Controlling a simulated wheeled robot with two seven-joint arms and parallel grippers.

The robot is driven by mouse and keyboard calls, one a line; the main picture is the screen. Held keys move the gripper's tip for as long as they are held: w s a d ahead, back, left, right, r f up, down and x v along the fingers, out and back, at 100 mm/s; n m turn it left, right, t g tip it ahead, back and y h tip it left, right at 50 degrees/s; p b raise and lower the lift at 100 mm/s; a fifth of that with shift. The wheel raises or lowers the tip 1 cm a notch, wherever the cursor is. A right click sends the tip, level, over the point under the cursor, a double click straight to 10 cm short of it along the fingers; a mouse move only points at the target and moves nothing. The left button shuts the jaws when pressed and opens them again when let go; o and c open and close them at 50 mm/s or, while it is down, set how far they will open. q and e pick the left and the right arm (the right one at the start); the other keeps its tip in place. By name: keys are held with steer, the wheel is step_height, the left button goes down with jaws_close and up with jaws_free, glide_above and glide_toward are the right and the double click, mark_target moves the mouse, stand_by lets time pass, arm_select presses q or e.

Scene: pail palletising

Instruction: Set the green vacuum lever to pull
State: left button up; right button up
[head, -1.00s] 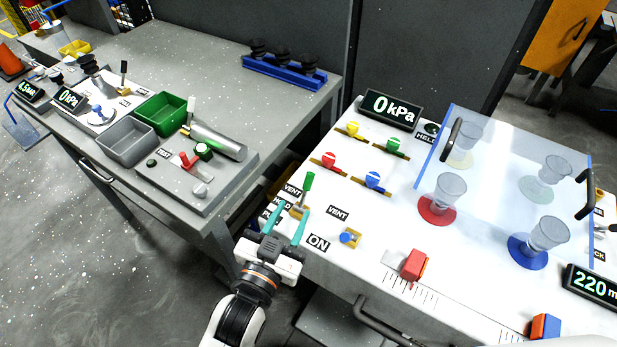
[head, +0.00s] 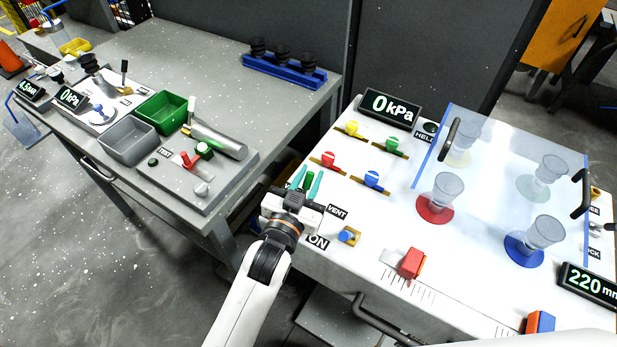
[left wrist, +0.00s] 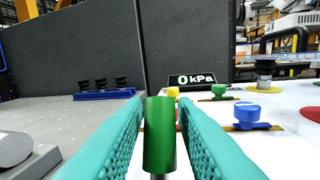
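The green vacuum lever (head: 309,181) stands at the left edge of the white worktop, its base hidden behind my gripper. My left gripper (head: 306,178) has its two teal fingers on either side of the green handle. In the left wrist view, the green handle (left wrist: 159,136) stands upright between the fingertips, with a narrow gap showing at each side. The gripper looks open around it. The labels by the lever are mostly covered by my gripper; a VENT label (head: 337,211) shows just to the right. My right gripper is not in view.
A display (head: 390,108) reads 0 kPa at the back. Red (head: 328,160) and blue (head: 373,179) valves sit right of the lever, with a small blue knob (head: 347,236) in front. A clear guard (head: 500,150) covers several cups. A grey bench (head: 225,70) stands to the left.

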arm_select(q)
jaws_close()
steer(key=shift+f, duration=0.1)
steer(key=t+b, duration=0.1)
steer(key=b, duration=0.2)
steer(key=s+a+t+h+b, duration=0.1)
steer(key=t+b, duration=0.1)
steer(key=s+n+t+h+b, duration=0.1)
steer(key=b, duration=0.2)
steer(key=shift+s+a+r+t+b, duration=0.15)
steer(key=shift+a+r+t+b, duration=0.15)
steer(key=shift+a, duration=0.05)
steer(key=shift+s+a+r, duration=0.1)
steer(key=shift+r, duration=0.05)
steer(key=shift+r+t+b, duration=0.15)
steer(key=shift+t+b, duration=0.15)
